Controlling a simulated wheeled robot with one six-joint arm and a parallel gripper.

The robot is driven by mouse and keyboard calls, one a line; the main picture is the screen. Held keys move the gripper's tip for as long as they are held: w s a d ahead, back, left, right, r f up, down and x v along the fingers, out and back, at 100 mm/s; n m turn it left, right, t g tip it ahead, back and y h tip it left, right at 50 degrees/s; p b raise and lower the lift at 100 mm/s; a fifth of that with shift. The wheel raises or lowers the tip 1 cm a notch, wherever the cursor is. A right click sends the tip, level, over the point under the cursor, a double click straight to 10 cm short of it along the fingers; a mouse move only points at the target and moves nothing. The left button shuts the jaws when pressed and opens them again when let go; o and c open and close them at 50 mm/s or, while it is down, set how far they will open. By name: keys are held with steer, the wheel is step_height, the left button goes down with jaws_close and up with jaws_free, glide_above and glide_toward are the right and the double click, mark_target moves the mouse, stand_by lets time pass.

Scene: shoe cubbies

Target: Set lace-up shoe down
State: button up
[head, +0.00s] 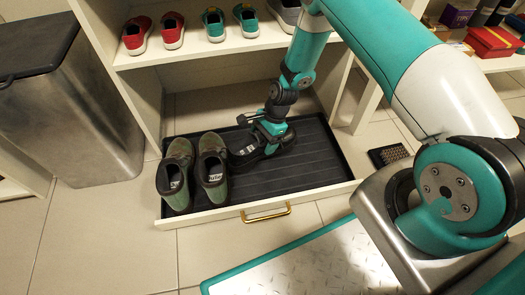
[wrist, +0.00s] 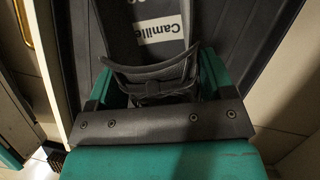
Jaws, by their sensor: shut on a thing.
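My gripper (head: 268,138) is shut on the heel end of a dark shoe (head: 243,153), low over the black tray floor of the pulled-out drawer (head: 310,165). The wrist view shows the dark shoe (wrist: 150,62) between my gripper's teal fingers (wrist: 155,85), with a white "Camille" label inside. The shoe looks level and points left in the head view, beside a pair of green shoes. I cannot tell whether its sole touches the tray. Its laces are not clear, and my gripper hides its heel in the head view.
The green shoes (head: 212,172) stand at the drawer's left end; its right part is clear. Red shoes (head: 154,34) and teal shoes (head: 230,24) sit on the shelf above. A metal bin (head: 75,110) stands left. A dark brush-like mat (head: 389,155) lies on the floor right.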

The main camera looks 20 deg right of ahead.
steer(key=shift+f+b, duration=1.1)
steer(key=shift+f, duration=0.9)
steer(key=shift+f, duration=0.2)
steer(key=o, duration=1.3)
steer(key=shift+r, duration=0.1)
